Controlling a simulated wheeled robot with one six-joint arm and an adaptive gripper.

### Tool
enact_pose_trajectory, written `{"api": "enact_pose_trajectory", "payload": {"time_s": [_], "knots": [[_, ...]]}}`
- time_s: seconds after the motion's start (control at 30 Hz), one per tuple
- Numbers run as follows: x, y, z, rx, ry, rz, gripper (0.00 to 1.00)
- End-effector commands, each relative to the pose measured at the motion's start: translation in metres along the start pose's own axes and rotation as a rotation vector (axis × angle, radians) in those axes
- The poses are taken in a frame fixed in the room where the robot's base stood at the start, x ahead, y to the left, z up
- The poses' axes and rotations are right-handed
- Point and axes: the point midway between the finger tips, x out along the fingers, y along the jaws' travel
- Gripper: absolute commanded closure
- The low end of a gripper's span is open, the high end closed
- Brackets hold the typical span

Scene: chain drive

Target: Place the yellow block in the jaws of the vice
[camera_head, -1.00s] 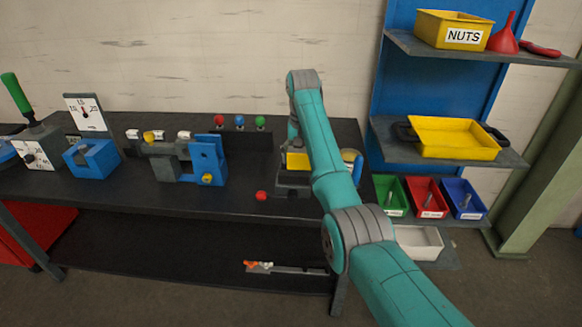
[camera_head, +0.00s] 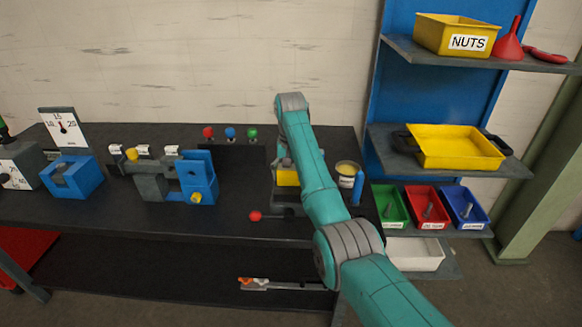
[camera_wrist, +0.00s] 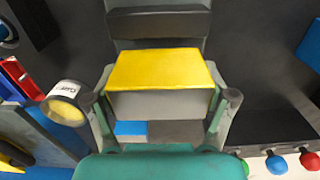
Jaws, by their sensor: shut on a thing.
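The yellow block (camera_wrist: 160,70) is between the two fingers of my gripper (camera_wrist: 165,98) in the wrist view, and the gripper is shut on it. In the head view, the yellow block (camera_head: 287,177) shows just left of my arm, over the grey vice (camera_head: 290,208). The vice has a handle with a red knob (camera_head: 255,216) at its left. A dark grey part of the vice (camera_wrist: 160,24) lies beyond the block in the wrist view. My arm hides the gripper in the head view. I cannot tell whether the block touches the jaws.
A blue and grey fixture (camera_head: 200,180) stands left of the vice on the dark bench. A labelled can (camera_head: 348,169) and a blue cylinder (camera_head: 358,188) stand close at its right. Red, blue and green knobs (camera_head: 230,132) are behind. Shelves with bins (camera_head: 428,207) stand at right.

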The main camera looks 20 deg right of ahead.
Motion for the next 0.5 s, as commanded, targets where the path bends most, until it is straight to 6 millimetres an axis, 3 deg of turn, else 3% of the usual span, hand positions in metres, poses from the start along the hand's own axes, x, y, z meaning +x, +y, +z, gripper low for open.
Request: {"api": "enact_pose_trajectory", "payload": {"time_s": [0.37,0.5], "knots": [[0.032,-0.003,0.004,0.000,0.002,-0.001,0.87],[0.035,-0.003,0.004,0.000,0.004,-0.001,0.87]]}}
